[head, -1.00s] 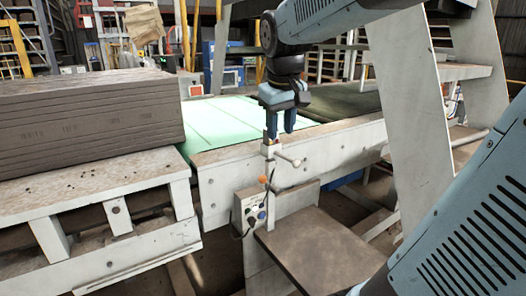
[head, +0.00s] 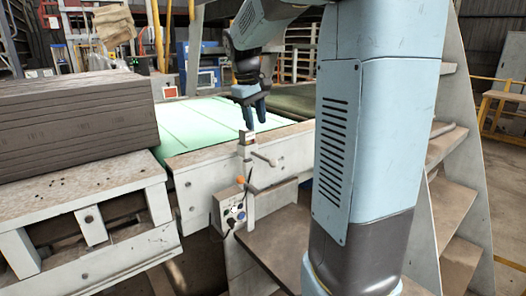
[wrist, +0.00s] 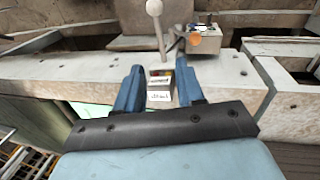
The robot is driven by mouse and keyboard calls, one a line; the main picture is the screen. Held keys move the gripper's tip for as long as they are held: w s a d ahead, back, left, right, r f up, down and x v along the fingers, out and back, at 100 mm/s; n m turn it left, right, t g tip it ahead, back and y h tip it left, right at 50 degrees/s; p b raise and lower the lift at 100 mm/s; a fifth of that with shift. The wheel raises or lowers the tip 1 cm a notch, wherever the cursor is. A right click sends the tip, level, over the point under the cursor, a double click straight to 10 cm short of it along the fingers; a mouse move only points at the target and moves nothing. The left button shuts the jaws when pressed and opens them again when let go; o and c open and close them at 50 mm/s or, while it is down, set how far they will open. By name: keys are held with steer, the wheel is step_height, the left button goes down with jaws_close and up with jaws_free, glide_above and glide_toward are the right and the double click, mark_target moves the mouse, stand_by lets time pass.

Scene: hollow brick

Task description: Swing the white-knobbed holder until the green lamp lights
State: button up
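The white-knobbed holder (head: 245,147) is a small pale upright on the side beam of the green-topped bench, with a rod to the right ending in a white knob (head: 273,162). In the wrist view the knob (wrist: 154,6) is at the top, and a small block with coloured marks and a label (wrist: 160,88) shows between my fingers. My gripper (head: 254,123) points down just above the holder, fingers apart. Its two blue fingers (wrist: 159,70) show no clear contact with the block. A grey control box (head: 230,210) hangs below; I cannot make out a lit green lamp.
A stack of brown boards (head: 75,115) stands on a pale bench at left. A brown shelf (head: 275,245) lies below the holder. Pale steps (head: 460,200) rise at right.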

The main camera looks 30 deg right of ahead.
mark_target(261, 157)
steer(key=f, duration=0.3)
steer(key=d+f, duration=0.1)
steer(key=f, duration=0.3)
steer(key=d+f, duration=0.1)
steer(key=f, duration=0.3)
steer(key=shift+w+f, duration=0.15)
steer(key=shift+w, duration=0.1)
steer(key=shift+c, duration=0.5)
jaws_close()
